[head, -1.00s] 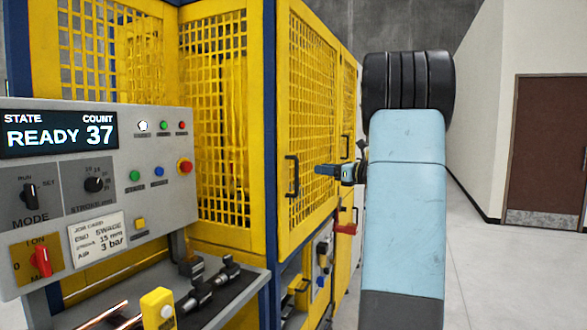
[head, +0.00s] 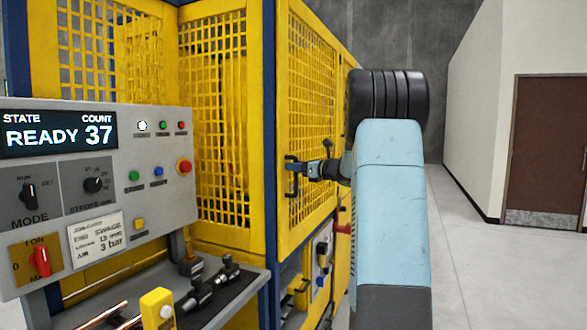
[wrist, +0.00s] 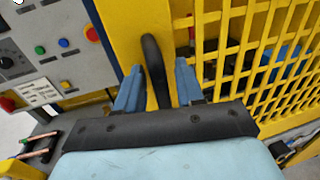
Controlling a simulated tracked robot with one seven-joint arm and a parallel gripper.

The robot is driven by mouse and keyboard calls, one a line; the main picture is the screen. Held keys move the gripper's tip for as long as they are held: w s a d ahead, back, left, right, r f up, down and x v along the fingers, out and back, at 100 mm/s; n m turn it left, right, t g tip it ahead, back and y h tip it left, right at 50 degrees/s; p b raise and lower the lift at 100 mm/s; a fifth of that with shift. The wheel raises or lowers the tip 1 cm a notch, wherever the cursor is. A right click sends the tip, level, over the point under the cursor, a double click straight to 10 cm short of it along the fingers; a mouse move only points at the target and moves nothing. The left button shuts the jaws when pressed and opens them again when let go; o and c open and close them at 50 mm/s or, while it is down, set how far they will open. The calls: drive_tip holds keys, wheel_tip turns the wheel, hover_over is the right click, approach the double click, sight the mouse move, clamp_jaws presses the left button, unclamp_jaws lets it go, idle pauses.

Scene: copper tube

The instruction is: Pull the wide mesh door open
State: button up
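The wide yellow mesh door (head: 309,105) is on the side face of the machine and looks shut in its frame. Its black bar handle (head: 291,180) stands upright near the door's left edge. In the wrist view the handle (wrist: 155,70) is between the two blue fingers of my gripper (wrist: 158,88). The fingers are apart, with a visible gap on each side of the handle, so my gripper is open around it. In the head view my gripper (head: 299,168) reaches the handle from the right, and its fingertips overlap it.
A grey control panel (head: 110,205) with buttons and a READY display stands at left. A shelf (head: 235,295) with copper tubes and dark tooling is below it. Pneumatic fittings (head: 322,262) are under the door. Open floor (head: 480,270) lies at right, before a brown door (head: 548,145).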

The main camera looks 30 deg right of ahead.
drive_tip(key=shift+c, duration=0.3)
clamp_jaws()
